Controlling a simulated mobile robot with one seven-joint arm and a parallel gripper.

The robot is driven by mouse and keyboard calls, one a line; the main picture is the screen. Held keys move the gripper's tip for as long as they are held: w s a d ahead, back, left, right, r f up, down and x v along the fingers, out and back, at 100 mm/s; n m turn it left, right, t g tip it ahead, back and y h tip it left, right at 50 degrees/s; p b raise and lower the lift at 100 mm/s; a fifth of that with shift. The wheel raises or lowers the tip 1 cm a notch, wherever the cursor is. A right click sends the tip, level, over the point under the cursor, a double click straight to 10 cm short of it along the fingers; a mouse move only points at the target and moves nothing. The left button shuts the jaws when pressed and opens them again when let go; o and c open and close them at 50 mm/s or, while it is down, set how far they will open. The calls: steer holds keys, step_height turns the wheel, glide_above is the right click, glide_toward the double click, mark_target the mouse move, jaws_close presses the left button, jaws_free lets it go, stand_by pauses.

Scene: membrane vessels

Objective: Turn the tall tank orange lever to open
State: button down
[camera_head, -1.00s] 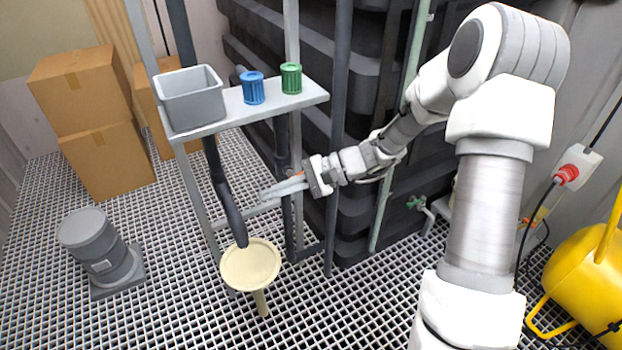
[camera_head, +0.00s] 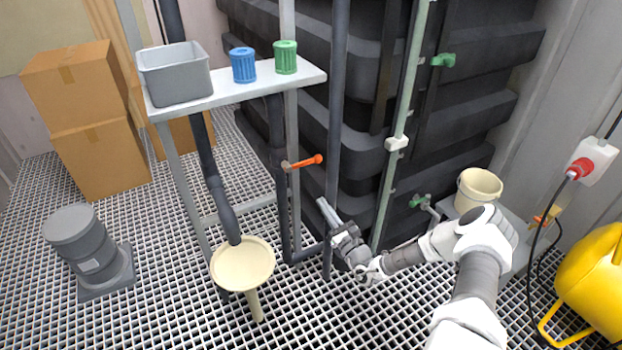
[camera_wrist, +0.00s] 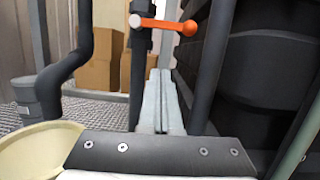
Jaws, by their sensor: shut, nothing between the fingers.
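The orange lever (camera_head: 306,162) sits on a dark vertical pipe under the shelf, beside the tall dark tank (camera_head: 370,130). It points sideways to the right, across the pipe. It also shows near the top of the wrist view (camera_wrist: 168,25), with a round knob at its right end. My gripper (camera_head: 322,205) is below and slightly right of the lever, apart from it. Its fingers (camera_wrist: 160,100) are together, empty, and point up toward the lever in the wrist view.
A shelf (camera_head: 235,95) holds a grey bin (camera_head: 174,75), a blue cup (camera_head: 243,65) and a green cup (camera_head: 286,57). A cream funnel (camera_head: 243,263) stands below. Vertical pipes stand close around my gripper. Green valves (camera_head: 443,60) are on the tank's right side.

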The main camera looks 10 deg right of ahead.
mark_target(304, 164)
steer(key=w+a+r+h+b, duration=0.1)
steer(key=w+r+b, duration=0.3)
steer(key=w, duration=0.5)
steer(key=shift+w+a+r+m, duration=0.15)
steer(key=shift+a+r+m, duration=0.25)
steer(key=shift+a+r, duration=0.25)
steer(key=shift+r, duration=0.1)
steer(key=shift+r+n+p, duration=0.15)
steer(key=shift+n+p, duration=0.25)
